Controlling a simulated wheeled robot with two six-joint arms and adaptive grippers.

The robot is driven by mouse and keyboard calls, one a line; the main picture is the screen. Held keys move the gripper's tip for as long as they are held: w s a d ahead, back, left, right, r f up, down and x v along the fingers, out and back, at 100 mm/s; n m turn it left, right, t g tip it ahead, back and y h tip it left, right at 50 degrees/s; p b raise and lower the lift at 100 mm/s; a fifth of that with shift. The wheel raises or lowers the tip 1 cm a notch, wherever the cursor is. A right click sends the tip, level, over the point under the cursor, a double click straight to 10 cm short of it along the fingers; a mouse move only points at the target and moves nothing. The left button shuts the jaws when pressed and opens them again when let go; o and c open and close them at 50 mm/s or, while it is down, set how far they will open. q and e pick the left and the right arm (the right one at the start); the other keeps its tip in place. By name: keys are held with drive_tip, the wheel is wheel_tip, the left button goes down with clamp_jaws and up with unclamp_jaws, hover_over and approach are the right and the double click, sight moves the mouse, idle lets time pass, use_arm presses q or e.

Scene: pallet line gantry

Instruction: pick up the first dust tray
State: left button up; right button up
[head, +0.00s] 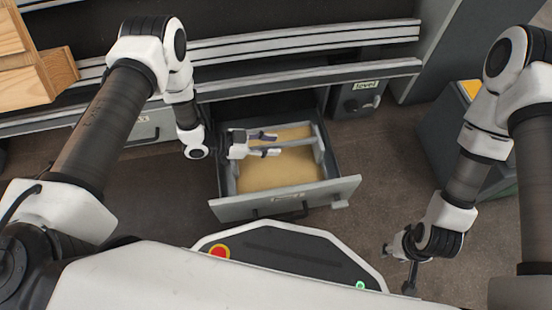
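A grey dust tray (232,209) stands pulled out like a drawer from under the rails in the middle of the head view. Its inside is covered with tan dust, and its front has a dark handle and a small label. My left gripper (271,144) is over the tray's back half, its two fingers apart and pointing right, with nothing between them. I cannot tell whether it touches the tray or the dust. My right gripper (400,268) is low at the right, well away from the tray, small and partly hidden by its own wrist.
Metal rails (300,40) run across behind the tray. A dark box labelled "level" (362,98) stands right of it. A grey bin (455,125) with yellow contents is at the right, partly behind my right arm. Wooden pieces (30,65) are upper left. The floor between tray and bin is clear.

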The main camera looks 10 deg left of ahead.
use_arm(q)
clamp_jaws()
